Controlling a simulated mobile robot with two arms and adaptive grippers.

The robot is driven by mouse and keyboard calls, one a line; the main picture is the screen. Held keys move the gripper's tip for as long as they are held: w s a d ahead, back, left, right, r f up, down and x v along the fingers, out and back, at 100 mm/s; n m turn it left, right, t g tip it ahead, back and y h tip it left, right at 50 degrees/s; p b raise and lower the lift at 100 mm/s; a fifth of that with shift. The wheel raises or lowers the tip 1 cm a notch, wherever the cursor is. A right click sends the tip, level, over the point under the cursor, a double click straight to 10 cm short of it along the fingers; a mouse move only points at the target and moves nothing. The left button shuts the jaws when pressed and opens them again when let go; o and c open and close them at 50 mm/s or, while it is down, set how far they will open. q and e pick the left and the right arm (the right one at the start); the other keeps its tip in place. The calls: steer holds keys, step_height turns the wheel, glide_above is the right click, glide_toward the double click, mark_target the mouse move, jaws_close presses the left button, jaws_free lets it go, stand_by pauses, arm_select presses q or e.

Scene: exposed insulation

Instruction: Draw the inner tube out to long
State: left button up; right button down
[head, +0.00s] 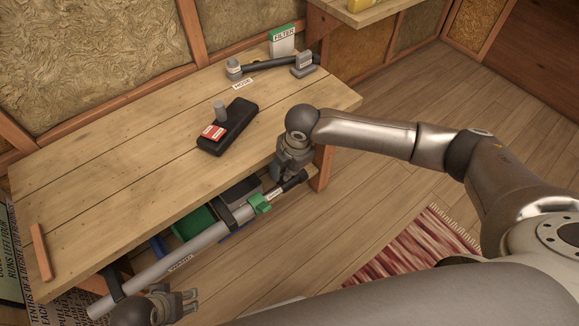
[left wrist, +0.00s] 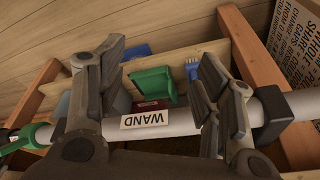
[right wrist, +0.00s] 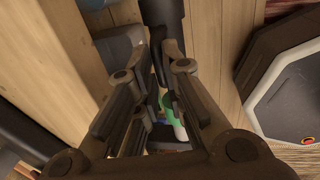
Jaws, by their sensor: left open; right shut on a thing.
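The wand's grey outer tube (head: 165,268), labelled WAND, lies along the bench's front side in dark brackets. It also shows in the left wrist view (left wrist: 185,119). A green collar (head: 260,203) sits at its right end. A short stretch of pale inner tube (head: 275,193) shows beyond the collar and ends in a black end piece (head: 294,181). My right gripper (head: 288,172) is shut on the black end piece, which also shows in the right wrist view (right wrist: 167,35). My left gripper (head: 190,301) is open, with its fingers apart near the outer tube.
The wooden bench (head: 110,150) carries a black device (head: 228,127) with a red label, a hose piece (head: 275,65) and a FILTER box (head: 283,40). A green bin (head: 193,222) stands below the bench. A red rug (head: 415,245) lies on open floor at right.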

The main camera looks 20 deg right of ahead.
arm_select(q)
steer(key=shift+w+r, duration=0.1)
arm_select(e)
steer(key=shift+d, duration=0.15)
arm_select(q)
steer(key=s+f+p, duration=0.3)
steer(key=f, duration=1)
steer(key=shift+a+g+p, duration=0.15)
steer(key=shift+g+p, duration=0.25)
arm_select(e)
steer(key=w+d, duration=0.5)
steer(key=d, duration=1)
steer(key=shift+w, duration=0.2)
steer(key=c, duration=1.5)
jaws_free()
steer(key=shift+a, duration=0.1)
steer(key=r, duration=0.4)
steer(key=s+r, duration=0.1)
steer(key=r, duration=0.3)
steer(key=s+r, duration=0.1)
steer(key=r, duration=0.2)
steer(key=shift+s+d+r, duration=0.1)
steer(key=shift+d+r, duration=0.3)
